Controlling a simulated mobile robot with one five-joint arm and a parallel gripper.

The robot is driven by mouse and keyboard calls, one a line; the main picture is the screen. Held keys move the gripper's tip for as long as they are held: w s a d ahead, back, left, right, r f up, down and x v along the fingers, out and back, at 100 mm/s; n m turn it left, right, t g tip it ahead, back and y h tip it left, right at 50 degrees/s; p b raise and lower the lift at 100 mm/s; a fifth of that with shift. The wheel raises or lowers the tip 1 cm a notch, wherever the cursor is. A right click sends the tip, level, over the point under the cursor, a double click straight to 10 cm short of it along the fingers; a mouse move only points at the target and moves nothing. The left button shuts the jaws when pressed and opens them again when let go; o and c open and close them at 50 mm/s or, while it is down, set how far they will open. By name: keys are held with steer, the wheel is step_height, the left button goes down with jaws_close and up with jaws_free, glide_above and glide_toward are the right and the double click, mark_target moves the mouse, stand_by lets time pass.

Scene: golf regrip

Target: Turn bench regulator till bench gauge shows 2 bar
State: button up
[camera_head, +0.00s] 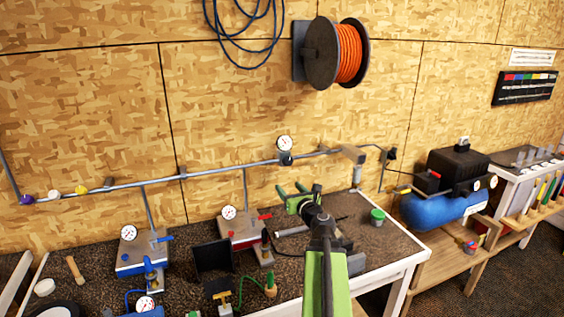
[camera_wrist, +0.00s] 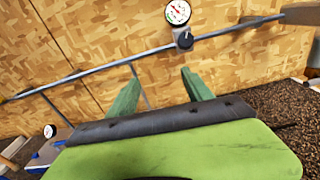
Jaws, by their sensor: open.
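A round white gauge (camera_head: 285,143) sits on the wall pipe above a dark regulator knob (camera_head: 286,159). In the wrist view this gauge (camera_wrist: 177,12) is at the top, with red on its face; its reading is too small to tell. The knob (camera_wrist: 184,40) shows just below it, beyond the right fingertip. My gripper (camera_head: 291,188) is open and empty, below the knob and apart from it. Its two green fingers also show in the wrist view (camera_wrist: 160,74), pointing toward the wall and pipe.
The metal pipe (camera_head: 130,187) runs along the wall. A blue box with gauge (camera_head: 135,259) and a red box with gauge (camera_head: 240,236) stand on the bench left of my arm. A green cup (camera_head: 377,217) and a blue compressor tank (camera_head: 440,211) are to the right.

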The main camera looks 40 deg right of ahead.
mark_target(290, 162)
steer(key=s+d+r+m+h, duration=0.1)
steer(key=s+d+m+h, duration=0.15)
steer(key=d+m, duration=0.2)
steer(key=shift+n, duration=0.55)
steer(key=x, duration=1.7)
steer(key=shift+w+d+f, duration=0.1)
steer(key=shift+f, duration=0.2)
steer(key=shift+c, duration=0.5)
steer(key=c, duration=1.2)
steer(key=shift+d, duration=0.2)
steer(key=shift+a+n+y, duration=0.1)
steer(key=shift+n+y, duration=0.15)
steer(key=shift+n, duration=0.05)
